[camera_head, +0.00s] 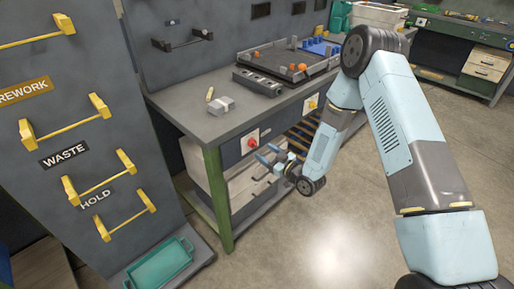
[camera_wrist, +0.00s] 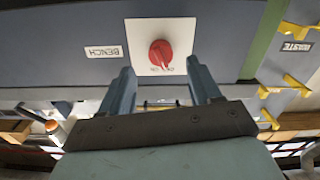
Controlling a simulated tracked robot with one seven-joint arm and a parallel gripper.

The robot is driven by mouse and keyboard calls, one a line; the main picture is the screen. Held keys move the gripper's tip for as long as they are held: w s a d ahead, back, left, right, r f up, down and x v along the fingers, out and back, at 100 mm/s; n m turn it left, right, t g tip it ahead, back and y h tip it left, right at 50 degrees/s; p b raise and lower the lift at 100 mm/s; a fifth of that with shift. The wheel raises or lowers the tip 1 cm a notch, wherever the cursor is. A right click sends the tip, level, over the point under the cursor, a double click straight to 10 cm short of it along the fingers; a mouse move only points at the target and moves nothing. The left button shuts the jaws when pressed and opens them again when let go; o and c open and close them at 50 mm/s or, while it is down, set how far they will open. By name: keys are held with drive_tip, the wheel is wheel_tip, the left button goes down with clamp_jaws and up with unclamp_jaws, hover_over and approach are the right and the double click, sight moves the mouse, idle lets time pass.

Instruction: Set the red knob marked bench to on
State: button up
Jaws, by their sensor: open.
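The red knob (camera_head: 253,142) sits on a pale square plate on the front of the workbench. My gripper (camera_head: 268,152) is open and empty in front of the knob. In the wrist view its two fingers (camera_wrist: 159,72) point toward the plate, one on each side of the knob, apparently not touching it.
A yellow knob (camera_head: 311,104) is farther right on the bench front. The workbench top (camera_head: 205,124) holds a tray (camera_head: 290,68) with orange and blue parts. A dark panel with yellow handles (camera_head: 98,178) and a teal bin (camera_head: 160,266) stand left. Open floor lies right.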

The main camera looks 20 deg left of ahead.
sight(256, 146)
drive_tip(key=shift+x, duration=2.7)
drive_tip(key=c, duration=1)
